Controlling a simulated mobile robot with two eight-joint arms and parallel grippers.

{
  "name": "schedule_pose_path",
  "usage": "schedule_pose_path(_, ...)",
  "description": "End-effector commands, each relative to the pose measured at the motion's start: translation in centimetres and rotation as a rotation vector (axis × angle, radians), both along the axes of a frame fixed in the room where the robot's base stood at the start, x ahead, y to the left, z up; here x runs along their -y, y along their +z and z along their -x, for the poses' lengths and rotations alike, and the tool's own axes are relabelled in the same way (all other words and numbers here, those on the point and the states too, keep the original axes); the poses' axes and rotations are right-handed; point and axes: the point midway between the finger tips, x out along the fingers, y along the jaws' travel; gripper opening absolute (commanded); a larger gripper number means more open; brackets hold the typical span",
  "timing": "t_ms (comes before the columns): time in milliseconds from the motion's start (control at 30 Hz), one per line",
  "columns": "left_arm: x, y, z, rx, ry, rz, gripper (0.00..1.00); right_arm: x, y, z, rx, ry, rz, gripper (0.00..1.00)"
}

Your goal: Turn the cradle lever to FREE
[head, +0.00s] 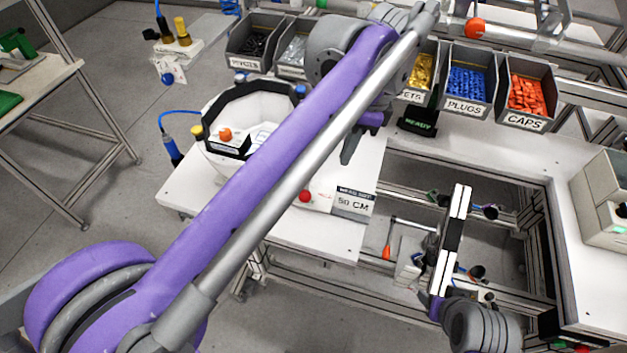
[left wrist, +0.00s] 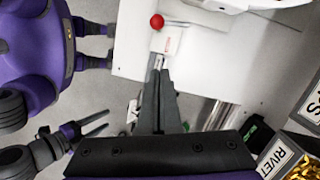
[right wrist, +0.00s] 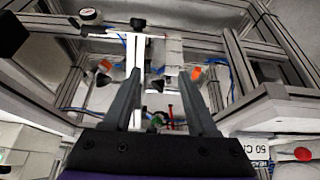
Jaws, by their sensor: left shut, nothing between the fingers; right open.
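A red ball knob (head: 305,196) on the white table appears to be the cradle lever's end. In the left wrist view the red knob (left wrist: 157,21) sits on a thin rod running right, beside a small label too small to read. A white helmet shell (head: 240,105) with a dark rim stands behind it, partly hidden by my left arm. My left gripper (head: 349,150) is shut and empty; in the left wrist view its fingertips (left wrist: 158,62) are just short of the knob, apart from it. My right gripper (right wrist: 160,80) is open and empty, over the metal frame.
A size sign reading 50 CM (head: 353,203) stands right of the knob. Bins of blue plugs (head: 467,88) and orange caps (head: 528,95) line the back. An open framed gap (head: 420,185) lies right of the white table (head: 190,190).

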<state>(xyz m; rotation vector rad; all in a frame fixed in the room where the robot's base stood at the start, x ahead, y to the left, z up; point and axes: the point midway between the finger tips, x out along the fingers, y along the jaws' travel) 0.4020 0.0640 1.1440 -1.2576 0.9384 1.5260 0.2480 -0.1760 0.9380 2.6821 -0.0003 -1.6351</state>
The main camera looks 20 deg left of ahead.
Motion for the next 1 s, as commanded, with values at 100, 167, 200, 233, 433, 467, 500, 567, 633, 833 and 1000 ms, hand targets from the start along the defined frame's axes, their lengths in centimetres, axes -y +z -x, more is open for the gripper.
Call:
schedule_pose_path(100, -0.4, -2.0, 0.2, 0.001, 0.003, 0.001, 0.00, 0.0, -0.3, 0.1, -0.002, 0.000, 0.000, 0.58)
schedule_pose_path(167, -0.7, -3.2, 0.2, 0.001, 0.003, 0.001, 0.00, 0.0, -0.5, 0.2, -0.003, 0.000, 0.000, 0.58)
schedule_pose_path(200, -0.8, -4.1, 0.3, 0.001, 0.004, 0.001, 0.00, 0.0, -0.6, 0.2, -0.004, 0.000, 0.000, 0.58)
schedule_pose_path(233, -0.9, -4.8, 0.3, 0.002, 0.005, 0.000, 0.00, 0.0, -0.6, 0.2, -0.004, 0.000, 0.000, 0.58)
schedule_pose_path(433, -1.7, -8.9, 0.5, 0.002, 0.005, 0.001, 0.00, 0.0, -0.9, 0.3, -0.006, 0.000, 0.000, 0.58)
schedule_pose_path(467, -1.8, -9.5, 0.6, 0.002, 0.005, 0.001, 0.00, 0.0, -1.0, 0.3, -0.006, 0.000, 0.000, 0.58)
schedule_pose_path(500, -2.6, -9.5, 0.8, 0.004, 0.007, 0.000, 0.00, 0.0, -0.8, 0.3, -0.005, 0.000, 0.000, 0.58)
schedule_pose_path(567, -3.4, -9.9, 1.1, 0.004, 0.007, 0.001, 0.00, 0.0, -0.7, 0.2, -0.004, 0.000, 0.000, 0.58)
schedule_pose_path(633, -4.1, -10.2, 1.3, 0.004, 0.007, 0.001, 0.00, 0.0, -0.6, 0.2, -0.004, 0.000, 0.000, 0.58)
schedule_pose_path(833, -5.1, -10.7, 1.6, 0.003, 0.005, 0.001, 0.00, 0.0, -0.6, 0.2, -0.004, 0.000, 0.000, 0.58)
schedule_pose_path(1000, -5.2, -10.8, 1.6, 0.003, 0.005, 0.001, 0.00, 0.0, -0.6, 0.2, -0.004, 0.000, 0.000, 0.58)
